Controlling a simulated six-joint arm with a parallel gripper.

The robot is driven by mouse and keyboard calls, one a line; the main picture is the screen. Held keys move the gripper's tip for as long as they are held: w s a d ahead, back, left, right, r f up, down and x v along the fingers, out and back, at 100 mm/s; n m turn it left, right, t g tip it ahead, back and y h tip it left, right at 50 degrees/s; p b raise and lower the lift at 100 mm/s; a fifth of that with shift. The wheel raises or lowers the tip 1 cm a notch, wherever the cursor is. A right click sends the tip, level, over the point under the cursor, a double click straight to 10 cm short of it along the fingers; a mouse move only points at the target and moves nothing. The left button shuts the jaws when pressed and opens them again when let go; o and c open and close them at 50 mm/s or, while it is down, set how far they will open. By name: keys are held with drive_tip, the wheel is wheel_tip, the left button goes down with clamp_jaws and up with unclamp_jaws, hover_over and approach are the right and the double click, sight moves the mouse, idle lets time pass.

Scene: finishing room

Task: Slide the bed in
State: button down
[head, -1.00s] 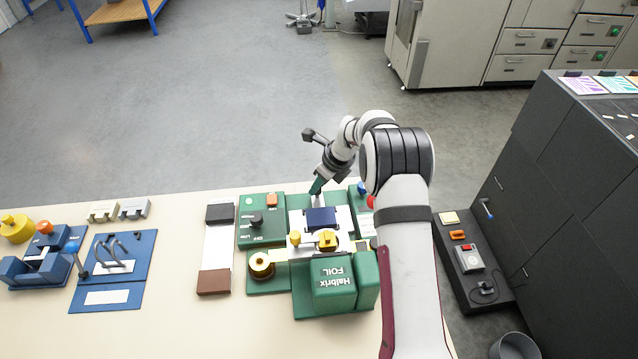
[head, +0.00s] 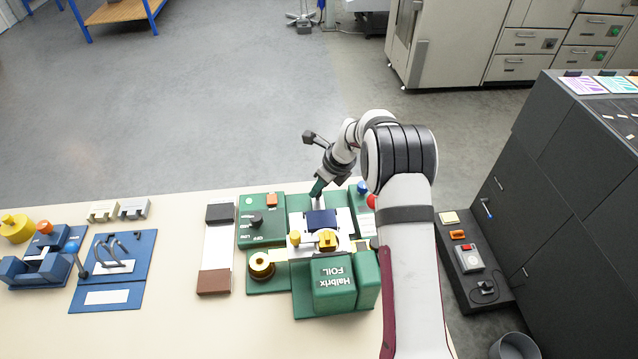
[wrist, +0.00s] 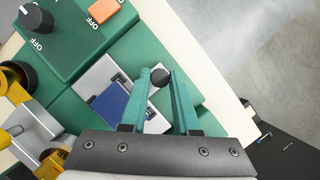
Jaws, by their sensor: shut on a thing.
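The green foil press (head: 335,285) labelled "Halbrix FOIL" stands on the bench. Its pale bed (wrist: 100,75) carries a dark blue piece (head: 321,219), which also shows in the wrist view (wrist: 110,106). The bed lies at the floor-side end of the press, with the blue piece just outside the brass-coloured parts of the head. My gripper (head: 317,190) reaches down to the bed's outer end. In the wrist view its green fingers (wrist: 162,88) are shut on a round black knob (wrist: 160,76). How the knob joins the bed is partly hidden by the fingers.
A green control box (head: 262,222) with a black dial and orange switch is left of the bed. A red button (head: 371,202) and a blue knob (head: 362,187) are on the right, near my arm. Blue fixtures (head: 112,270) stand farther left. Open floor lies beyond the bench edge.

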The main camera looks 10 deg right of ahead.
sight(319, 224)
drive_tip(key=s, duration=0.9)
drive_tip(key=shift+s, duration=0.4)
drive_tip(key=c, duration=0.7)
unclamp_jaws()
drive_tip(key=shift+o, duration=0.2)
drive_tip(key=v, duration=1.5)
drive_tip(key=shift+r, duration=0.4)
drive_tip(key=shift+d, duration=0.1)
